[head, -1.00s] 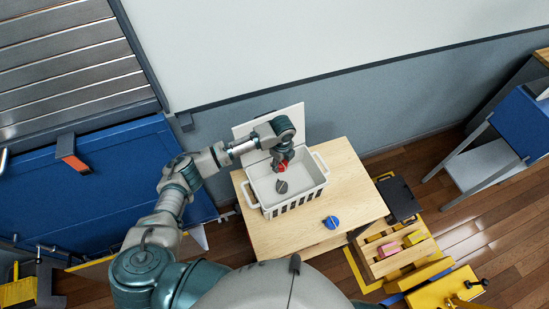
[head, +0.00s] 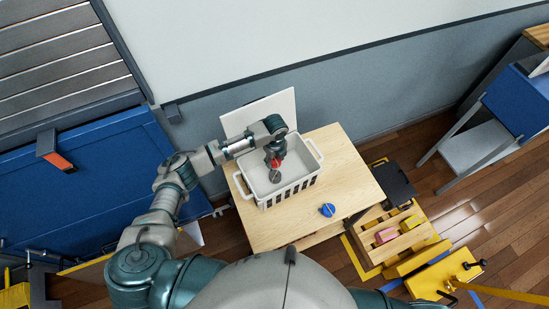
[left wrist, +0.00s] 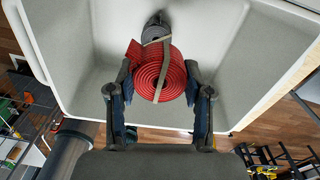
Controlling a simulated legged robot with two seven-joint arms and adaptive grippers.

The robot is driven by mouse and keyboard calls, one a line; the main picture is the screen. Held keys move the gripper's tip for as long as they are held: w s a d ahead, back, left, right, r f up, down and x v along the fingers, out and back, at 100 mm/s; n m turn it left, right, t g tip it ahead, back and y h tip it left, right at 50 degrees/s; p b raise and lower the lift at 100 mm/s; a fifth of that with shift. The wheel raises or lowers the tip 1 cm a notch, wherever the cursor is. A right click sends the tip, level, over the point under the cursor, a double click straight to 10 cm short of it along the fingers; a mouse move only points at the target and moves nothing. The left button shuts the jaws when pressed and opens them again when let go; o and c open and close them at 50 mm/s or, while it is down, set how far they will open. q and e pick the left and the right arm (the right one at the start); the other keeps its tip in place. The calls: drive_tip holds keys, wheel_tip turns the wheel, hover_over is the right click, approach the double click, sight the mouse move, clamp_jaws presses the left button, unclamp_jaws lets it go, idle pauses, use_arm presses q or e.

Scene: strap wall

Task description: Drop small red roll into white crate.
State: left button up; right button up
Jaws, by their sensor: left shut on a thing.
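The small red roll (left wrist: 158,74) is a coiled strap with a pale band around it. My left gripper (left wrist: 158,90) is shut on it, one finger at each side. In the head view the red roll (head: 276,162) shows over the white crate (head: 289,190), within its rim as seen from above. The crate stands on the wooden table with its lid up at the back. A dark grey roll (head: 275,176) lies in the crate, and it also shows beyond the red roll in the left wrist view (left wrist: 156,28). My right gripper is not in view.
A blue roll (head: 327,210) lies on the wooden table (head: 350,180) in front of the crate. A wooden box (head: 388,235) with pink and yellow rolls stands at the right. The table's right part is clear.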

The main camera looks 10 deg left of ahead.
sight(275, 159)
use_arm(q)
drive_tip(key=shift+d+r, duration=0.1)
drive_tip(key=shift+d, duration=0.05)
drive_tip(key=o, duration=1.1)
drive_tip(key=shift+a, duration=0.2)
wheel_tip(275, 159, up, 12)
drive_tip(key=shift+f, duration=0.1)
